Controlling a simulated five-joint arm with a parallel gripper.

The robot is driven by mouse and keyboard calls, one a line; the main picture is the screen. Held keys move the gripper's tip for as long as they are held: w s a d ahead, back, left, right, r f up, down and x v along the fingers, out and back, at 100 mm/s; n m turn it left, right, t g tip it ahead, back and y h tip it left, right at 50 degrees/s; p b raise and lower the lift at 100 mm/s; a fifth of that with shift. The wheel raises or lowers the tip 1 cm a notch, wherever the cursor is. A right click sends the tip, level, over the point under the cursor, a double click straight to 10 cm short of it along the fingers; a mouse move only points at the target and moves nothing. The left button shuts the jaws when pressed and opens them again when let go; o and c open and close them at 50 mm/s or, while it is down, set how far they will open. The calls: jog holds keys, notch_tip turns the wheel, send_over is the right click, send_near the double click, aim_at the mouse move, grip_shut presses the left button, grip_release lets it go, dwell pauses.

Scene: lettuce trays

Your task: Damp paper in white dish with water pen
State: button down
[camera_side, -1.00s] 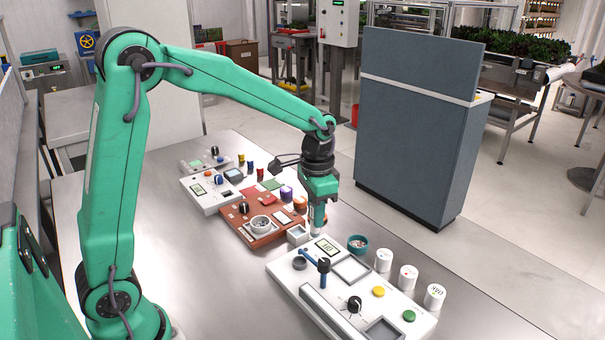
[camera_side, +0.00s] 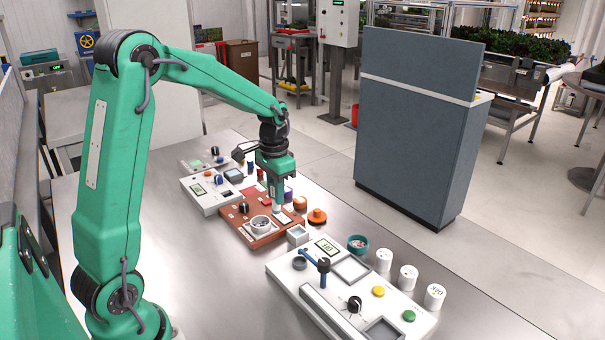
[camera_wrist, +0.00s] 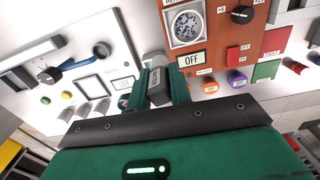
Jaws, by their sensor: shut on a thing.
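My gripper (camera_side: 278,205) is shut on a grey, labelled, pen-like thing, which shows between the fingers in the wrist view (camera_wrist: 157,86) and looks like the water pen. It points down above the right part of the orange-brown panel (camera_side: 235,213). A round white dish (camera_side: 261,224) sits on this panel, left of the gripper, with specks in it; the wrist view shows it at the top (camera_wrist: 187,24). I cannot make out paper in either dish.
A white panel (camera_side: 283,270) with a blue lever, knob and buttons lies at right. An orange round thing (camera_side: 317,216) is right of the gripper. The metal table's front is clear.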

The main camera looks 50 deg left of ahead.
jog(key=shift+n, duration=0.7)
jog(key=a, duration=0.1)
jog(key=s+a, duration=0.1)
jog(key=a, duration=0.3)
jog(key=shift+s+a+f, duration=0.25)
jog(key=shift+s, duration=0.15)
jog(key=shift+f, duration=0.15)
jog(key=shift+f, duration=2.05)
jog(key=shift+f, duration=1.35)
jog(key=shift+r, duration=0.2)
jog(key=shift+r, duration=2.6)
